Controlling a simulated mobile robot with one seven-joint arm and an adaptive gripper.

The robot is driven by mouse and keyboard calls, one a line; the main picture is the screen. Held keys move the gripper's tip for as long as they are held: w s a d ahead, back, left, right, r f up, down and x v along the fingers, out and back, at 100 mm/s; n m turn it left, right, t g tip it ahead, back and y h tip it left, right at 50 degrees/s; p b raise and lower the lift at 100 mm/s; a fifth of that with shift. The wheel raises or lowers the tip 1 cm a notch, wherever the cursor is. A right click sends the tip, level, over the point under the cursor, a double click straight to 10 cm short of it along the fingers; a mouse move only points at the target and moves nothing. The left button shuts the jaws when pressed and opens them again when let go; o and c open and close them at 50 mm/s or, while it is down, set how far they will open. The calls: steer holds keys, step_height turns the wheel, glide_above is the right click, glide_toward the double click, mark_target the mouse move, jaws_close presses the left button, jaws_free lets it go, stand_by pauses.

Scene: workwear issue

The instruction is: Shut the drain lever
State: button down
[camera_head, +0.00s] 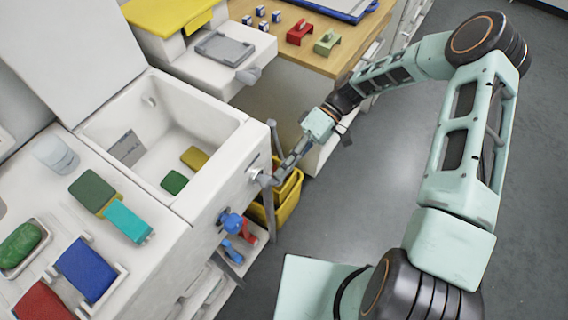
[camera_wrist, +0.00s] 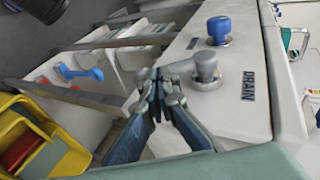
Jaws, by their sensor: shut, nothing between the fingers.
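The drain lever (camera_wrist: 205,68) is a grey round knob with a short grey arm pointing left, beside a DRAIN label (camera_wrist: 248,85) on the white sink front. In the head view the drain lever (camera_head: 255,174) is small, on the front of the white sink (camera_head: 215,180). My gripper (camera_wrist: 158,98) is shut and empty. Its fingertips are right by the lever's arm; I cannot tell whether they touch. In the head view my gripper (camera_head: 277,177) is at the sink front and partly overlaps the lever.
A blue knob (camera_wrist: 219,30) sits on the same front, also seen in the head view (camera_head: 231,222). A yellow bin (camera_head: 287,200) stands below my gripper. Shelves under the sink hold a blue item (camera_wrist: 80,72). Grey floor to the right is open.

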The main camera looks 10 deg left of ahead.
mark_target(278, 183)
steer(key=f+g+b, duration=0.1)
steer(key=b, duration=0.1)
steer(key=s+g+y+b, duration=0.1)
steer(key=b, duration=0.1)
steer(key=f+g+y+b, duration=0.1)
steer(key=g, duration=0.1)
steer(key=shift+s+a+f+m+b, duration=0.35)
steer(key=shift+s+a+m+b, duration=0.05)
steer(key=shift+s+a+b, duration=0.1)
steer(key=shift+s+b, duration=0.2)
steer(key=shift+b, duration=0.2)
